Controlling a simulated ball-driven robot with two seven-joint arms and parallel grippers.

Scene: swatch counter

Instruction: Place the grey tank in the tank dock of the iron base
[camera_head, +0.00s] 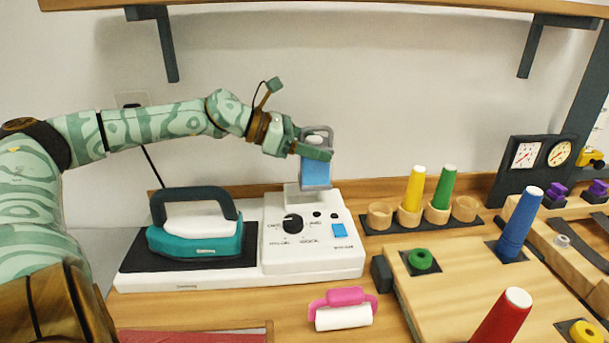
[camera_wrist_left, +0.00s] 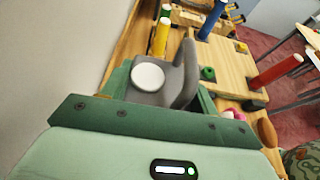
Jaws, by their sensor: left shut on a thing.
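The grey tank (camera_head: 317,173), with a blue front and a grey handle, is upright in my left gripper (camera_head: 312,148). In the left wrist view, the tank's white cap (camera_wrist_left: 147,77) and handle (camera_wrist_left: 187,75) show between the green fingers. The white iron base (camera_head: 345,262) stands on the counter, with a dial and a blue label. Its tank dock (camera_head: 292,193) is at the back of the control part. The tank's lower end overlaps the dock in the picture; whether it touches, I cannot tell. My right gripper is not in view.
A teal iron (camera_head: 195,238) rests on the base's dark pad. A pink-handled lint roller (camera_head: 343,310) lies in front. To the right, a rack holds yellow (camera_head: 415,188) and green (camera_head: 445,187) cones, beside a wooden board (camera_head: 455,270). A shelf hangs above.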

